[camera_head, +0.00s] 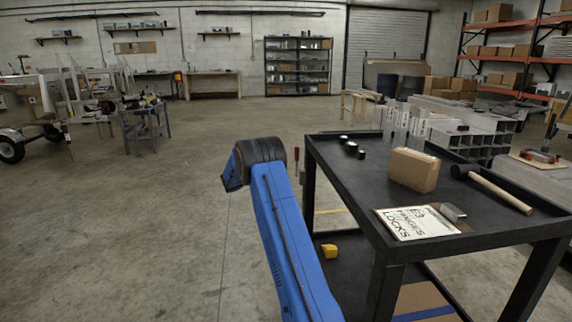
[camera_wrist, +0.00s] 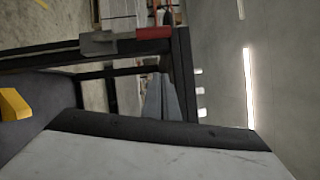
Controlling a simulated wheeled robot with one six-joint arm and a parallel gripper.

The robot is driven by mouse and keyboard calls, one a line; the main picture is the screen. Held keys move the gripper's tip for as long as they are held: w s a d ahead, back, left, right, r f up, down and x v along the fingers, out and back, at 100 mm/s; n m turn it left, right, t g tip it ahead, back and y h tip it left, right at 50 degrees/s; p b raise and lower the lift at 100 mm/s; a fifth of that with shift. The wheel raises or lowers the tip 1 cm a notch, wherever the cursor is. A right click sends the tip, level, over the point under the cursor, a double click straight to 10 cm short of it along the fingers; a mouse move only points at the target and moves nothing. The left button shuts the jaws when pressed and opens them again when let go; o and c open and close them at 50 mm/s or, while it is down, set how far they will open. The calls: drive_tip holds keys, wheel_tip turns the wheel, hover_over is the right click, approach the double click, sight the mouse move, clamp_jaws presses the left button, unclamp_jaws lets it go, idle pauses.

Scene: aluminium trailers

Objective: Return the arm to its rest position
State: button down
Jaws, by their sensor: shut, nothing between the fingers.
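My blue arm reaches up from the bottom middle of the head view and bends at a dark ribbed joint, left of the black cart (camera_head: 340,150).
On the cart top are a cardboard box (camera_head: 414,169), a hinges-and-locks sheet (camera_head: 405,223), a mallet (camera_head: 495,188) and small black pieces. A yellow item (camera_head: 329,251) lies on the lower shelf. A red-handled tool (camera_head: 297,155) is by the cart's left edge.

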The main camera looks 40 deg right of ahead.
drive_tip(key=shift+a, duration=0.3)
drive_tip(key=shift+r, duration=0.1)
drive_tip(key=s+a+r+m+t+y, duration=0.1)
drive_tip(key=s+a+r+m+y, duration=0.2)
drive_tip(key=s+a+m, duration=0.35)
drive_tip(key=s+a+r+m+y, duration=0.35)
drive_tip(key=s+a, duration=0.35)
drive_tip(key=s, duration=0.5)
drive_tip(key=s+a+r+m+t+y, duration=0.1)
drive_tip(key=s+a+r+m+y, duration=0.1)
drive_tip(key=s+a+r+m, duration=0.45)
drive_tip(key=s+a+f+m+t+y, duration=0.1)
drive_tip(key=s+a+f+m+y, duration=0.2)
drive_tip(key=s+a, duration=0.6)
drive_tip(key=s+a+f+m+t+y, duration=0.2)
drive_tip(key=s+a+f+m+y, duration=0.2)
drive_tip(key=s, duration=0.9)
drive_tip(key=s+a+f+m+t+y, duration=0.2)
drive_tip(key=s+a+m, duration=0.6)
drive_tip(key=a, duration=0.7)
wheel_tip(320, 180, down, 3)
drive_tip(key=s+y, duration=0.1)
drive_tip(key=s, duration=0.1)
drive_tip(key=shift+s+r, duration=0.15)
drive_tip(key=shift+s, duration=0.25)
drive_tip(key=shift+m+y, duration=0.25)
